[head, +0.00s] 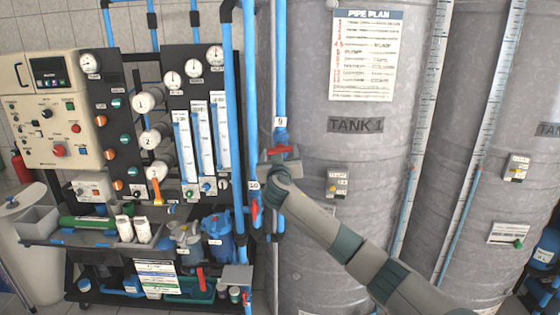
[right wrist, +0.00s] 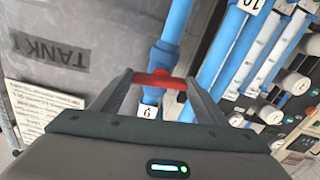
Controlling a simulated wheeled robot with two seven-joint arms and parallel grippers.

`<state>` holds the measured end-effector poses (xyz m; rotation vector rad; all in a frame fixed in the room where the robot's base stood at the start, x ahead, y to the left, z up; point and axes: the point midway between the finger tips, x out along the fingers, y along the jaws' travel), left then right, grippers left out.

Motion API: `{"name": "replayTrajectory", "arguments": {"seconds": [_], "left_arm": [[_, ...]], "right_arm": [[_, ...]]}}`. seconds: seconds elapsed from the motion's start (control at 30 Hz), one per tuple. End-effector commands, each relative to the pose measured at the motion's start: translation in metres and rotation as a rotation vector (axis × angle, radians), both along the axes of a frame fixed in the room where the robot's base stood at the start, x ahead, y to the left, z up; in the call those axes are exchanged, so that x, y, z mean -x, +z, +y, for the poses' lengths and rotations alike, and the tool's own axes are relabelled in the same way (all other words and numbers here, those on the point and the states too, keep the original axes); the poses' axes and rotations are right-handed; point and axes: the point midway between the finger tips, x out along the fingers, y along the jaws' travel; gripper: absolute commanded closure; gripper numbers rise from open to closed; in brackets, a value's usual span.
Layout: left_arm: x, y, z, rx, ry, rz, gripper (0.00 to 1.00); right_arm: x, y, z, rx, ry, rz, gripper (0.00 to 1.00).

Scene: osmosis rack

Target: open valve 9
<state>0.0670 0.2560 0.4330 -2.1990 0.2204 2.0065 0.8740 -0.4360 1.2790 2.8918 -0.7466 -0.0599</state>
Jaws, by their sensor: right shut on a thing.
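Valve 9 has a red handle (head: 281,150) on a vertical blue pipe in front of Tank 1, just under a white label marked 9 (head: 280,122). The handle lies crosswise to the pipe. My right gripper (head: 280,160) is at the valve, with its arm reaching in from the lower right. In the right wrist view, the fingers (right wrist: 158,84) are shut on the red handle (right wrist: 158,77), one at each end of it. The label 9 (right wrist: 147,111) shows between the fingers. My left gripper is not in view.
Another blue pipe runs close on the left, with a label marked 10 (head: 254,185) and a red handle (head: 255,209). The osmosis rack with gauges and flow tubes (head: 199,135) stands further left. The grey wall of Tank 1 (head: 320,60) is right behind valve 9.

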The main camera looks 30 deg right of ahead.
Motion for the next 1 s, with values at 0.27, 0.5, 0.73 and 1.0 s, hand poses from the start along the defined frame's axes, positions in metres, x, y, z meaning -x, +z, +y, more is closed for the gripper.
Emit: {"name": "replayTrajectory", "arguments": {"seconds": [0.27,0.5,0.73,1.0], "left_arm": [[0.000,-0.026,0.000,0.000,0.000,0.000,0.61],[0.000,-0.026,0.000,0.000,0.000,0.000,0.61],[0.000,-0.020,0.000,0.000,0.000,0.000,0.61],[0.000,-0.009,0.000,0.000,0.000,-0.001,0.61]], "right_arm": [[0.000,-0.003,0.000,0.145,0.000,0.081,0.55],[0.000,0.000,0.000,0.318,0.000,0.178,0.55],[0.000,0.001,0.000,0.513,0.000,0.284,0.55],[0.000,0.002,0.000,0.737,0.000,0.409,0.55]]}}
